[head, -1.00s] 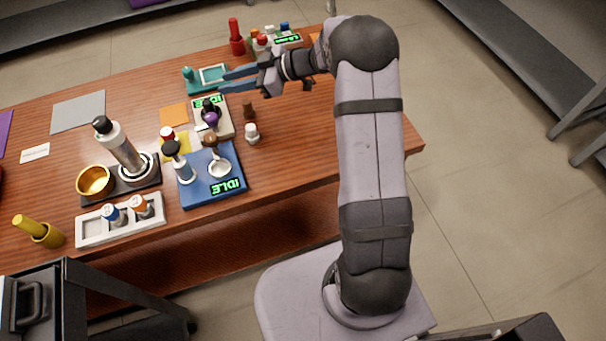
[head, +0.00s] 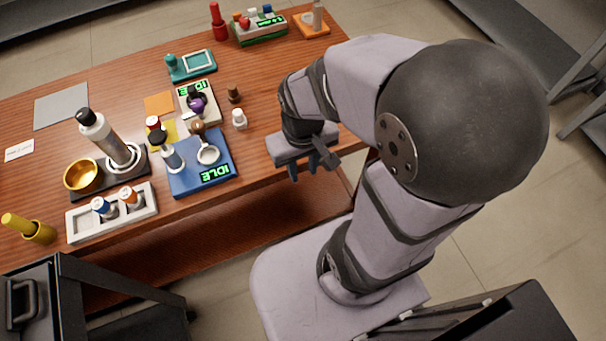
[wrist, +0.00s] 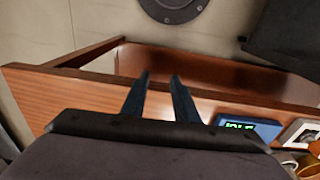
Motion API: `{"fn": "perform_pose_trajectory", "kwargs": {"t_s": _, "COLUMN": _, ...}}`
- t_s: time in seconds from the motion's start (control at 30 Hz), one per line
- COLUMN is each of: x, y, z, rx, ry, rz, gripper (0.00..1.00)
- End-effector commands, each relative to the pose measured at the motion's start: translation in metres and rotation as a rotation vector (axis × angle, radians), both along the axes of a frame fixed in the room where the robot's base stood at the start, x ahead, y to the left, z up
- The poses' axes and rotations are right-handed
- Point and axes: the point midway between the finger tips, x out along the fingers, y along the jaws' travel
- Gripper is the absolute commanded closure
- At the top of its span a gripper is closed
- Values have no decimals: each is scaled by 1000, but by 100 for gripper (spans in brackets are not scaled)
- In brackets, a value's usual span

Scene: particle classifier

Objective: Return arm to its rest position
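My gripper (head: 312,170) hangs over the front edge of the wooden table in the head view, its fingers pointing down. In the wrist view its two blue fingers (wrist: 160,95) stand apart with nothing between them, beyond the table's edge. My arm is folded back, its elbow high at the right of the head view. No object is held.
The wooden table (head: 120,75) carries a blue device reading IDLE (head: 201,165), a white vial (head: 239,120), a white tray with vials (head: 85,227) and a gold bowl (head: 83,176). The tabletop right of the white vial is mostly clear. A dark cart (head: 60,290) stands at the lower left.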

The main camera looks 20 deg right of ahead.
Motion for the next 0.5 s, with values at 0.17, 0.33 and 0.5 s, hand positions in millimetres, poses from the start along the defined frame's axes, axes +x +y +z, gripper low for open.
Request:
{"fn": "perform_pose_trajectory", "kwargs": {"t_s": 0.17, "x": -21, "y": 9, "z": -1, "rx": 30, "ry": 52, "rz": -9, "gripper": 73}}
{"fn": "perform_pose_trajectory", "kwargs": {"t_s": 0.33, "x": -21, "y": 9, "z": -1, "rx": 30, "ry": 54, "rz": -9, "gripper": 73}}
{"fn": "perform_pose_trajectory", "kwargs": {"t_s": 0.5, "x": -20, "y": 9, "z": 2, "rx": 29, "ry": 52, "rz": -10, "gripper": 73}}
